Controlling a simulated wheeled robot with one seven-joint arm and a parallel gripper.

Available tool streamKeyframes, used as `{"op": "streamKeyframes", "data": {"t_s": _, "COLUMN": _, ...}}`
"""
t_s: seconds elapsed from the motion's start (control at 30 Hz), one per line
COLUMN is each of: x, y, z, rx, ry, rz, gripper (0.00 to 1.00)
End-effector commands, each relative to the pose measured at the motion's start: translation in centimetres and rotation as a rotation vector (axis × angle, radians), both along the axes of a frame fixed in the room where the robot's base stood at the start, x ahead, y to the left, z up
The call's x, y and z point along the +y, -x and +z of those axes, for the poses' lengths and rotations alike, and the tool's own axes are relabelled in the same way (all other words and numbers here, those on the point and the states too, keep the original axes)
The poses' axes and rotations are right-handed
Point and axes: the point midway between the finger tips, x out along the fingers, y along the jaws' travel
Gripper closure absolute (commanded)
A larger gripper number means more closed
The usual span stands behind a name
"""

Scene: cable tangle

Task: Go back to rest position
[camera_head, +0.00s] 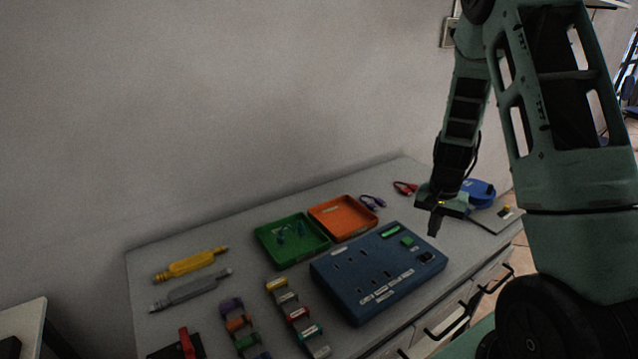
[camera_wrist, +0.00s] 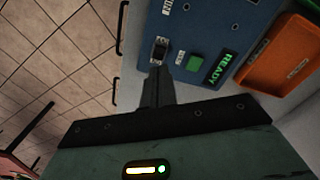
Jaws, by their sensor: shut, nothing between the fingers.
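My gripper (camera_head: 433,227) is shut and empty. The blue panel box (camera_head: 350,300) lies on the grey table and has slots, a green display and a green button. It also shows in the wrist view (camera_wrist: 205,30), where the display reads READY. I cannot tell from these views whether the fingertips touch the panel.
A green tray (camera_head: 290,262) holding cables and an orange tray (camera_head: 342,231) stand behind the panel. Purple and red cables lie at the back right, near a blue round object (camera_head: 478,191). Colored connectors and yellow and grey tools lie left. Drawer handles protrude from the table front.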

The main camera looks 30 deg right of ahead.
Motion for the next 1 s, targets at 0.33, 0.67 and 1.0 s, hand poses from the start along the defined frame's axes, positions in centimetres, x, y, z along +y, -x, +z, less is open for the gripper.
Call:
{"op": "streamKeyframes", "data": {"t_s": 0.33, "x": 5.8, "y": -1.9, "z": 2.1, "rx": -0.024, "ry": -0.039, "rz": 0.15, "gripper": 1.0}}
{"op": "streamKeyframes", "data": {"t_s": 0.67, "x": 27.8, "y": 0.6, "z": 9.8, "rx": -0.067, "ry": -0.131, "rz": 0.81, "gripper": 1.0}}
{"op": "streamKeyframes", "data": {"t_s": 1.0, "x": 40.0, "y": 14.4, "z": 14.8, "rx": -0.051, "ry": -0.072, "rz": 1.52, "gripper": 1.0}}
